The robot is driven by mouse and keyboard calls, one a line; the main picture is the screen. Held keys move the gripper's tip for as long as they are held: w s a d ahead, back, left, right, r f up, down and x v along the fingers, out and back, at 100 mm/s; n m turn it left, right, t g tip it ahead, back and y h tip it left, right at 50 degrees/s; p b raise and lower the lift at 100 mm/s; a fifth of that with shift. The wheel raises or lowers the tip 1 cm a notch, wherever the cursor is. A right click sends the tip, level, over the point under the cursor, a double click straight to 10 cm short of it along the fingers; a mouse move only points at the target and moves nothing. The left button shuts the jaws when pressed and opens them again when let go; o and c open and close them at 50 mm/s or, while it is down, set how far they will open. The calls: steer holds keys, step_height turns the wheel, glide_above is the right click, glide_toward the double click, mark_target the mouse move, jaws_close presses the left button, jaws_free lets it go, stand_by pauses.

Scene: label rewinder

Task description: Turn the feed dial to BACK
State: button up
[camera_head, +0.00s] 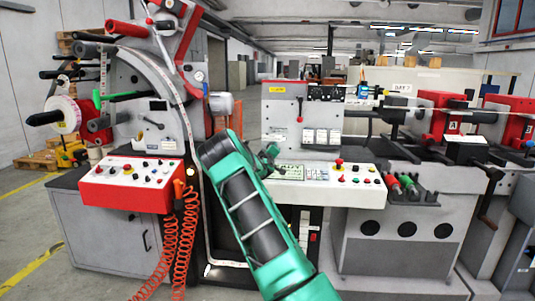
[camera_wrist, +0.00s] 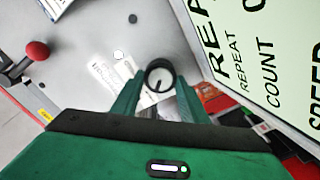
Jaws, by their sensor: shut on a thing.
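In the wrist view a small round dial (camera_wrist: 160,71) with a black rim and a pale face sits between the two green fingertips of my gripper (camera_wrist: 160,84). The gripper is shut on it. A short dark mark shows on the lower part of the face. No BACK lettering is readable around the dial. In the head view my green arm reaches up to the middle machine, and my gripper (camera_head: 268,155) is at its panel. The dial is not distinguishable there.
A pale green plate (camera_wrist: 265,45) reading REPEAT, COUNT and SPEED stands close right of my fingers. A red-knobbed lever (camera_wrist: 37,51) is at left. In the head view, a red control box (camera_head: 130,185) with orange coiled hoses (camera_head: 180,240) stands left of my arm.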

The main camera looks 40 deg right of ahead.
steer(key=o, duration=1.1)
steer(key=shift+w+a, duration=0.15)
steer(key=shift+w, duration=0.1)
steer(key=shift+s, duration=0.1)
steer(key=v, duration=1)
steer(key=shift+s+a+f, duration=0.1)
steer(key=shift+s+a, duration=0.05)
steer(key=shift+a, duration=0.1)
